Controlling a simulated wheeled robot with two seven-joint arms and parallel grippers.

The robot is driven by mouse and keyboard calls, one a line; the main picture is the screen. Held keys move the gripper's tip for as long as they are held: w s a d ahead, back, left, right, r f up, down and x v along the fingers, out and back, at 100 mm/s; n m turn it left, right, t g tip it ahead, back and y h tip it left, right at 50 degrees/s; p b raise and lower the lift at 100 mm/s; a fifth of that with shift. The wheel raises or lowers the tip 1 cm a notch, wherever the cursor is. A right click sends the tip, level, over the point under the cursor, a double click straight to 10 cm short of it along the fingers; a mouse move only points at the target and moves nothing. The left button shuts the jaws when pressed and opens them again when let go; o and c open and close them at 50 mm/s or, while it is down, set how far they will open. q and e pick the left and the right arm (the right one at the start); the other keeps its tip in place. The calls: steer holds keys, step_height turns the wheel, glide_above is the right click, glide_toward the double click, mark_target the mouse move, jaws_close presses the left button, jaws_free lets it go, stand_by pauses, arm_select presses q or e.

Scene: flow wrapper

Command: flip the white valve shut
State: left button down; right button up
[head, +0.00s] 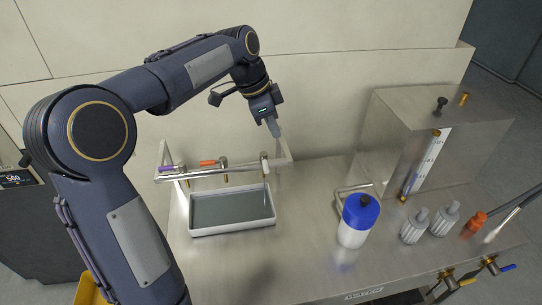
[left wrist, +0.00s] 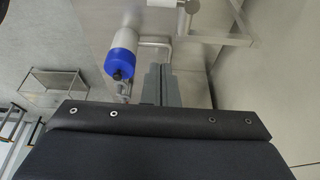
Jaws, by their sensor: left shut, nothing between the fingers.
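A metal pipe rail (head: 225,169) with several small valves stands over the back left of the steel bench. One valve has a purple handle (head: 167,168) and one has an orange handle (head: 208,163). A third valve (head: 265,158), pale and small, sits at the rail's right end; its handle angle is too small to tell. My left gripper (head: 274,129) points down just above and right of this third valve, apart from it. Its grey fingers (left wrist: 161,86) are shut together and empty in the left wrist view. My right gripper is not in view.
A white-rimmed tray (head: 232,231) lies below the rail. A white bottle with a blue cap (head: 361,211) stands to the right. Beyond it are grey-white bottles (head: 414,226), an orange-capped one (head: 474,224) and a steel box with a gauge (head: 425,160). A wall (head: 330,90) rises behind.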

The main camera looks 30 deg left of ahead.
mark_target(265, 165)
arm_select(q)
step_height(265, 165, down, 10)
steer(key=p, duration=0.2)
steer(key=shift+s+a+r, duration=0.15)
steer(key=shift+s+a, duration=0.05)
steer(key=shift+a, duration=0.05)
